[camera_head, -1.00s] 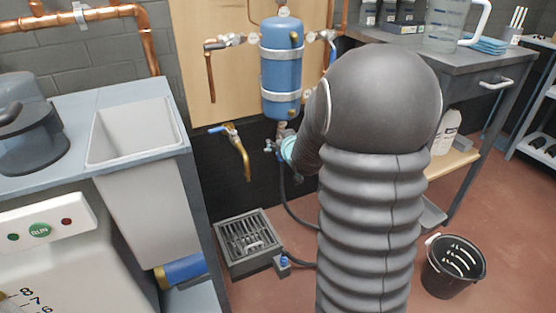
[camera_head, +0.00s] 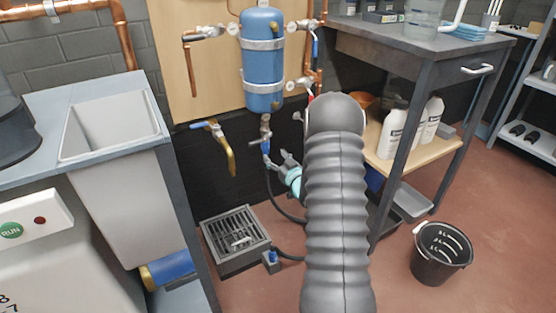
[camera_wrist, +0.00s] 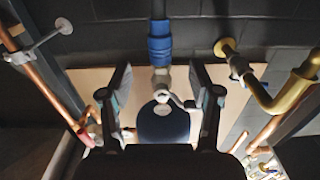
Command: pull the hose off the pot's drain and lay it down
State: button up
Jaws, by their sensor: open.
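The pot (camera_head: 262,60) is a blue upright cylinder with two pale bands on a wooden board; its dark end shows in the wrist view (camera_wrist: 163,124). The drain valve (camera_head: 266,124) sits under it and also shows in the wrist view (camera_wrist: 161,78). The black hose (camera_head: 270,187) is on the drain by a blue coupling (camera_head: 266,148), seen in the wrist view (camera_wrist: 159,46). My gripper (camera_head: 284,160) is open and empty, just right of the coupling in the head view. In the wrist view its fingers (camera_wrist: 161,88) appear either side of the valve; contact cannot be told.
The hose runs down to a grated floor box (camera_head: 236,240). A brass tap pipe (camera_head: 222,150) hangs left of the drain. A sink (camera_head: 115,125) stands at left, a bench with bottles (camera_head: 392,132) at right, a black bucket (camera_head: 441,252) on the floor.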

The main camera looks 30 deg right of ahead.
aim_at(267, 149)
jog(key=w+b, duration=0.1)
jog(key=w, duration=0.5)
jog(key=shift+w+a+f, duration=0.1)
jog(key=shift+w+a, duration=0.05)
jog(key=shift+w+b, duration=0.3)
jog(key=shift+w, duration=0.5)
grip_shut()
